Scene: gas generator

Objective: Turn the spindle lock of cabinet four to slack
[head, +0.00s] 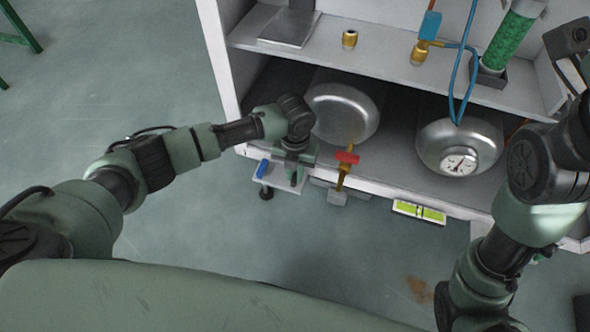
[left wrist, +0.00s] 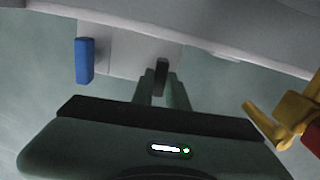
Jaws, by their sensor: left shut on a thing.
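A small pale plate (head: 289,186) is fixed below the cabinet's front edge, and it also shows in the left wrist view (left wrist: 113,60). A blue handle (head: 262,168) stands at the plate's left side; it also shows in the left wrist view (left wrist: 85,61). My left gripper (head: 295,175) is at the right part of the plate. In the left wrist view its fingers (left wrist: 162,92) are shut on a dark upright lever (left wrist: 161,76), which looks like the spindle lock. Most of the lever is hidden between the fingers. No cabinet number is readable. The right gripper's fingers are not visible.
A brass valve with a red handle (head: 347,157) hangs close to the right of my left gripper. The cabinet (head: 395,196) holds two silver tanks, one with a gauge (head: 459,161). A yellow-green level (head: 419,212) is on its front edge. Open floor (head: 190,262) lies left.

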